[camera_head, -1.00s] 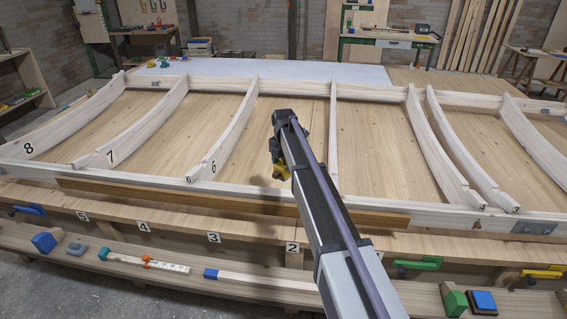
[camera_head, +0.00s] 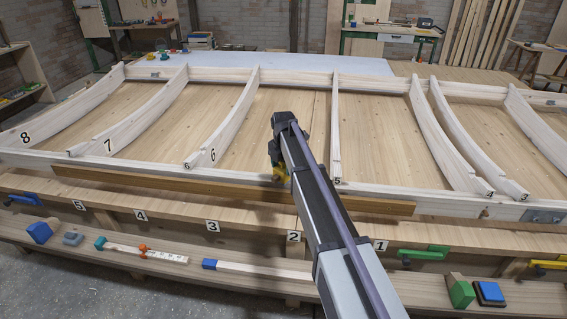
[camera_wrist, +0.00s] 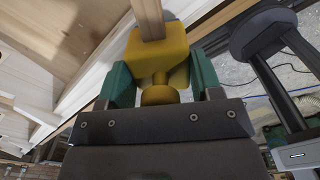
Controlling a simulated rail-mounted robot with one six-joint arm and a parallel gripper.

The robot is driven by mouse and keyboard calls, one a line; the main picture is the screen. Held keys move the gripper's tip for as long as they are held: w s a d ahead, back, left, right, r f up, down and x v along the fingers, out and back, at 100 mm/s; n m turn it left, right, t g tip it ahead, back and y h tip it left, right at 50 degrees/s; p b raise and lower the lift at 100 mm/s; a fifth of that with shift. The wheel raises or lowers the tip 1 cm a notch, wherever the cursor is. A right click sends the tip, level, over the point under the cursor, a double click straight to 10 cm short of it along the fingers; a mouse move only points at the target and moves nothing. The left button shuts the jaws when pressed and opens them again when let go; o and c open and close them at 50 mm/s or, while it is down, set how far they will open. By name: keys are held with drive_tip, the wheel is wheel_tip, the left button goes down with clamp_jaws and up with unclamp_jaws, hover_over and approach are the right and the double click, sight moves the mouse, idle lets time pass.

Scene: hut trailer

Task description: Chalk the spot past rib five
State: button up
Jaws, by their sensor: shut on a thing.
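My gripper (camera_head: 274,159) hangs above the frame, between rib six (camera_head: 225,138) and rib five (camera_head: 335,120), near the front rail (camera_head: 400,197). In the wrist view its green fingers (camera_wrist: 162,78) are shut on a yellow tool (camera_wrist: 158,52) with a wooden stick. The yellow tool shows only as a small patch in the head view (camera_head: 282,178), partly behind my arm. Rib five has a "5" at its front end, just right of my arm. Rib four (camera_head: 448,148) stands further right. I cannot make out a marked spot or whether the tool touches anything.
A long brown batten (camera_head: 150,184) lies along the front rail. A lower shelf in front holds a blue block (camera_head: 40,232), a folding rule (camera_head: 165,255), a blue-ended stick (camera_head: 250,270) and a green block (camera_head: 460,291). A green clamp (camera_head: 425,253) sits at the right.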

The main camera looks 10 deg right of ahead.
drive_tip(key=shift+s+a, duration=0.1)
drive_tip(key=shift+s, duration=0.4)
drive_tip(key=w, duration=0.1)
drive_tip(key=w+d, duration=0.1)
drive_tip(key=w, duration=0.1)
drive_tip(key=shift+w+d, duration=0.1)
drive_tip(key=shift+w, duration=0.1)
drive_tip(key=shift+s+a, duration=0.3)
drive_tip(key=shift+s, duration=0.45)
drive_tip(key=shift+s+a, duration=0.25)
drive_tip(key=shift+s, duration=0.45)
drive_tip(key=w+d+r+p, duration=0.1)
drive_tip(key=w+r+p, duration=0.2)
drive_tip(key=r+p, duration=0.4)
drive_tip(key=shift+w+r, duration=0.2)
drive_tip(key=shift+w, duration=0.1)
drive_tip(key=shift+d+f, duration=0.1)
wheel_tip(320, 180, down, 6)
drive_tip(key=b, duration=0.5)
drive_tip(key=shift+b, duration=0.35)
